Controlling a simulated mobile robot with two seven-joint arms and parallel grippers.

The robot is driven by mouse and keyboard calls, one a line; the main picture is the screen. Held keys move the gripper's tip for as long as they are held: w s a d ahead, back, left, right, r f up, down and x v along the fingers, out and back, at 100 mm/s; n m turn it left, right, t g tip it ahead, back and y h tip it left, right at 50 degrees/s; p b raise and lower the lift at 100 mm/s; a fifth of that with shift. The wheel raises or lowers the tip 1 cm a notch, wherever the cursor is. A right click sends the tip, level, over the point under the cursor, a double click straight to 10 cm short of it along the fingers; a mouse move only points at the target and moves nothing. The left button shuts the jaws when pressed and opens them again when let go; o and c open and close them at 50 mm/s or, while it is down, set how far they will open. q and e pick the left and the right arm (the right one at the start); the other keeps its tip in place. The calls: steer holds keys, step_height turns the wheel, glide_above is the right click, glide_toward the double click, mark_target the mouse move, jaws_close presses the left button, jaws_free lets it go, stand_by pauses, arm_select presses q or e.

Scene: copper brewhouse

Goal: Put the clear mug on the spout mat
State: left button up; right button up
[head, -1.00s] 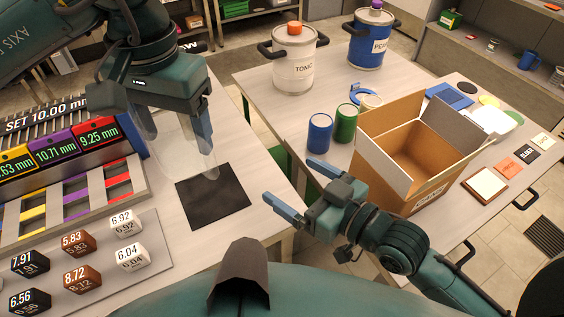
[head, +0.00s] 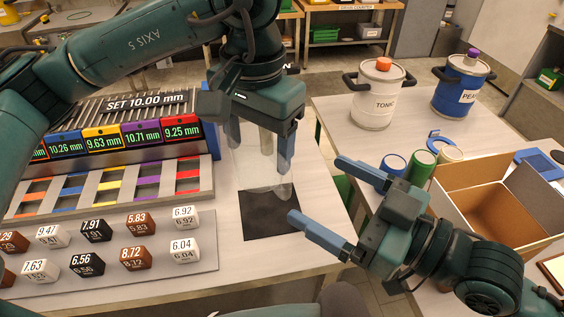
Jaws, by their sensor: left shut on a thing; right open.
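The clear mug (head: 257,166) is see-through and faint, and looks roughly upright. My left gripper (head: 259,150) is shut on it, with one finger on each side. The mug's lower end overlaps the far edge of the black square mat (head: 270,218), which lies flat on the table. I cannot tell whether the mug's base touches the mat or hangs just above it. My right gripper (head: 326,202) is open and empty, to the right of the mat near the table's edge.
A rack of labelled coloured blocks (head: 120,140) and a board of numbered cubes (head: 110,250) stand left of the mat. On the other table are an open cardboard box (head: 490,200), the TONIC canister (head: 376,100), a blue canister (head: 462,90) and blue and green cups.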

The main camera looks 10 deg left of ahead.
mark_target(277, 164)
steer(key=x, duration=0.9)
steer(key=shift+c, duration=0.3)
steer(key=shift+w, duration=0.15)
steer(key=c, duration=1.2)
arm_select(q)
steer(key=o, duration=1.3)
steer(key=shift+s, duration=0.1)
arm_select(e)
steer(key=shift+c, duration=0.9)
arm_select(q)
steer(key=shift+r, duration=0.3)
step_height(277, 164, up, 11)
steer(key=shift+d+r, duration=0.15)
steer(key=shift+r, duration=0.05)
